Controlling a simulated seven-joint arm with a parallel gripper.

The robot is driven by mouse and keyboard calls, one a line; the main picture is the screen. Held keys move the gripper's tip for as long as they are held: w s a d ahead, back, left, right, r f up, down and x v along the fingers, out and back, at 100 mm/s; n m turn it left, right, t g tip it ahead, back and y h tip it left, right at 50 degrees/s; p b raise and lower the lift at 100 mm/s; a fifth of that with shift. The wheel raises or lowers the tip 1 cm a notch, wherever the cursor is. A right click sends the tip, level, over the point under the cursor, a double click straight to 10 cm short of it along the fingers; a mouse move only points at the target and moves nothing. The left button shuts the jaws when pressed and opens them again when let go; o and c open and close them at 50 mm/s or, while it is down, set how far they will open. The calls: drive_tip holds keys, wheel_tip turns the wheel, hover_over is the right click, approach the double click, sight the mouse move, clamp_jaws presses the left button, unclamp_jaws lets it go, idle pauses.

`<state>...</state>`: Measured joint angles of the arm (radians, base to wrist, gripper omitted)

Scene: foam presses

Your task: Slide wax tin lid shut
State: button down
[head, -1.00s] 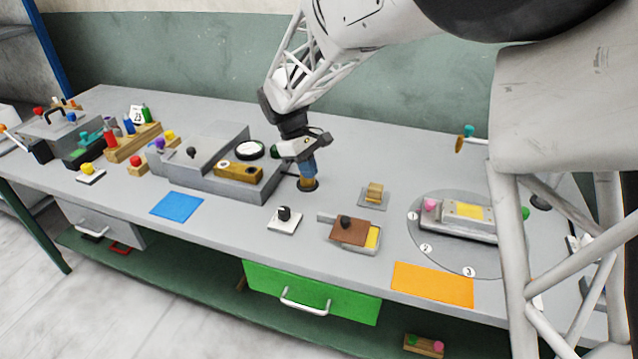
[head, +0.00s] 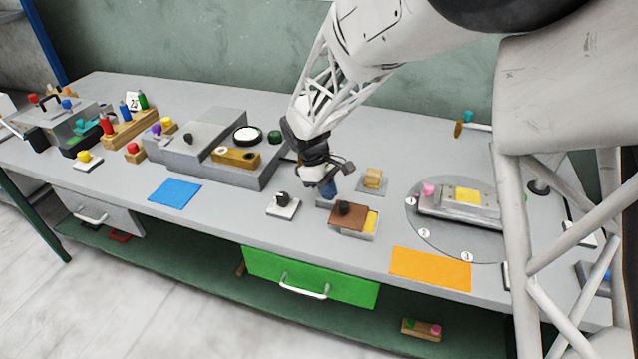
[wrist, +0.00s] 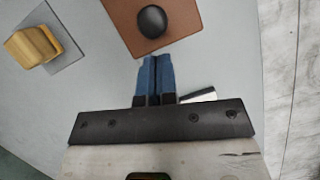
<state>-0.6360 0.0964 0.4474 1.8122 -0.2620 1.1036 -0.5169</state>
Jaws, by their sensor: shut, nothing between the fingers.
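The wax tin (head: 372,235) sits on the grey table, with yellow wax (head: 371,222) showing at its right end. Its brown lid (head: 357,220) with a black knob (head: 343,208) covers the left and middle part, so the tin is partly open. My gripper (head: 328,193) has its blue fingers shut and empty, pointing down just behind and left of the lid. In the wrist view the closed fingertips (wrist: 158,58) are close to the edge of the brown lid (wrist: 175,30), near the knob (wrist: 152,20). I cannot tell whether they touch the tin.
A wooden block on a grey plate (head: 372,189) stands behind the tin. A black knob on a white plate (head: 282,213) is to its left. A round turntable (head: 480,243) lies right, with an orange mat (head: 430,268) in front. A blue mat (head: 174,194) lies farther left.

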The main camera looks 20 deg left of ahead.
sight(346, 201)
drive_tip(key=shift+s+d, duration=0.1)
drive_tip(key=shift+d, duration=0.45)
drive_tip(key=shift+d, duration=2.05)
drive_tip(key=shift+a, duration=0.15)
drive_tip(key=shift+a, duration=0.45)
drive_tip(key=a, duration=0.1)
drive_tip(key=w+a, duration=0.1)
drive_tip(key=a, duration=0.1)
drive_tip(key=shift+r, duration=0.1)
drive_tip(key=v, duration=0.9)
drive_tip(key=shift+r, duration=0.4)
